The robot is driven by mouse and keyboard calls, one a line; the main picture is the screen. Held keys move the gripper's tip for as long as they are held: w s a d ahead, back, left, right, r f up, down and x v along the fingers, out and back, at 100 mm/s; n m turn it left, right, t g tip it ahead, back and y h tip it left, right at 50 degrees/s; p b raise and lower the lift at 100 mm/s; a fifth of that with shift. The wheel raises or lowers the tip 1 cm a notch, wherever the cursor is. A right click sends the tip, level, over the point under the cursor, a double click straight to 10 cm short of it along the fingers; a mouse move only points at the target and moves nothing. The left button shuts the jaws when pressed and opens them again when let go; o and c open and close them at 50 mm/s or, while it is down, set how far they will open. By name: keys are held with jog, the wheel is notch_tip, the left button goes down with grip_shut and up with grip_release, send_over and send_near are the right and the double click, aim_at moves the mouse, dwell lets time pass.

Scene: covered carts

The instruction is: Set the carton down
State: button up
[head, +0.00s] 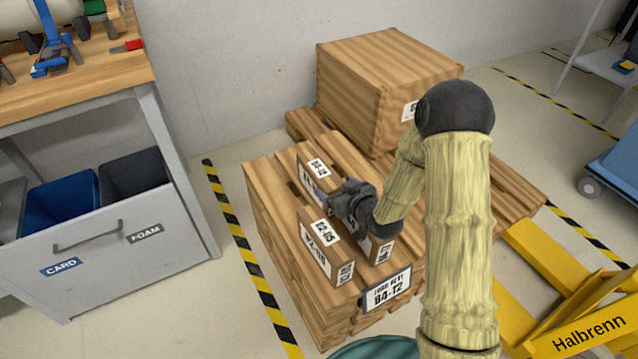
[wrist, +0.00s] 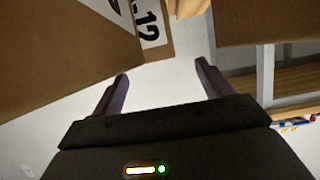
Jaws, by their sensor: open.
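Several brown cartons with white labels stand on a stack of wooden pallets (head: 258,190) in the head view. One carton (head: 316,176) is at the back, one (head: 318,262) at the front left, and one (head: 378,250) is partly hidden behind my arm. My gripper (head: 338,199) is among them, low over the stack. In the wrist view my gripper (wrist: 162,72) is open with nothing between its fingers. A labelled carton (wrist: 60,55) fills the upper left and another brown carton (wrist: 250,18) the upper right. Which carton the task means, I cannot tell.
A large wooden crate (head: 350,85) stands behind the stack. A bench (head: 110,70) with blue and dark bins is at left. A yellow pallet truck (head: 560,270) is at right, a blue cart (head: 618,165) beyond. Striped floor tape (head: 240,245) runs left of the stack.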

aim_at(330, 182)
jog(key=b+x, duration=0.1)
jog(key=x, duration=0.4)
jog(key=shift+w+d+f+b, duration=0.1)
jog(key=shift+d+f+b, duration=0.05)
jog(key=shift+d+b, duration=0.2)
grip_shut()
